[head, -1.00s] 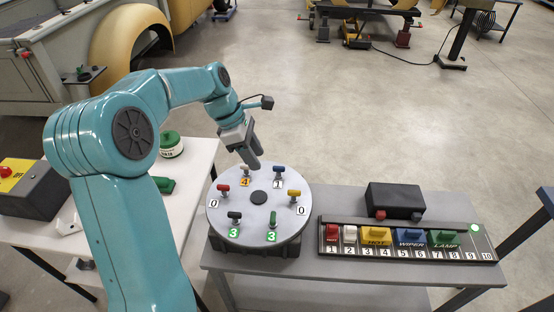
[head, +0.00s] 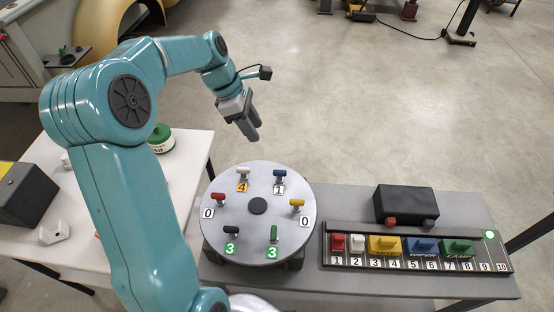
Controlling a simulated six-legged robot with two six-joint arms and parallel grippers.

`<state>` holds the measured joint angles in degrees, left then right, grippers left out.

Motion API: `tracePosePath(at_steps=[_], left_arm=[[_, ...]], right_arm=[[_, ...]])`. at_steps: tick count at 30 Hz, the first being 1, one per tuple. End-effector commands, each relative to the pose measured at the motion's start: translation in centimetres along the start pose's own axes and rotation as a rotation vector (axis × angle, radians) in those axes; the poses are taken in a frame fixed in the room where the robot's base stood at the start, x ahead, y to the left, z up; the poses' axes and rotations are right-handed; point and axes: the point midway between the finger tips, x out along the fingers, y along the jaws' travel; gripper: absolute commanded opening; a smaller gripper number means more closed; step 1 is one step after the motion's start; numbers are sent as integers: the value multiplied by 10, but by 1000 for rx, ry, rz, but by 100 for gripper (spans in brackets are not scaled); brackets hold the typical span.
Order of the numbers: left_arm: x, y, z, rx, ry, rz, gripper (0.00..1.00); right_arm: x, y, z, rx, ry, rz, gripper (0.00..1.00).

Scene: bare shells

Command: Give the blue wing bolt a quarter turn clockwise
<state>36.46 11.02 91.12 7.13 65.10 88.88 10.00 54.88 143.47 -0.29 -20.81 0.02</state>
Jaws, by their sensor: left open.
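The blue wing bolt (head: 280,174) stands upright near the far edge of a round grey disc (head: 258,225), beside a label reading 1. Its wing looks roughly crosswise in the picture. A white wing bolt (head: 243,173) with label 4 stands to its left. My left gripper (head: 254,137) is open and empty, fingers pointing down, above and beyond the disc's far edge, up and left of the blue bolt and apart from it. My right gripper is not in view.
Red (head: 218,197), yellow (head: 297,204), black (head: 231,231) and green (head: 274,233) wing bolts also stand on the disc. A numbered rack (head: 415,264) with coloured blocks and a black box (head: 405,204) stand to the right. A white table (head: 185,190) is at left.

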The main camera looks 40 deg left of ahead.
Motion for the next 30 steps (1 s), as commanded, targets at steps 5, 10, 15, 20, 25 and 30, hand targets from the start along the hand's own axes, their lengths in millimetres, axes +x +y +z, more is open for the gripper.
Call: tracePosePath(at_steps=[5,10,15,20,25,30], left_arm=[[11,-7,2,2,-1,-1,42],[48,-8,2,1,0,-7,42],[89,-9,2,0,-1,-7,42],[124,-8,1,2,0,-5,42],[150,-6,1,0,-1,-3,42],[161,-5,0,1,0,0,42]], right_arm=[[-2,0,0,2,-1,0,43],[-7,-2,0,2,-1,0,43],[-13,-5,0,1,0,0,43],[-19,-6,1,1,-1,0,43],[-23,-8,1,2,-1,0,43],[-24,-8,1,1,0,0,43]])
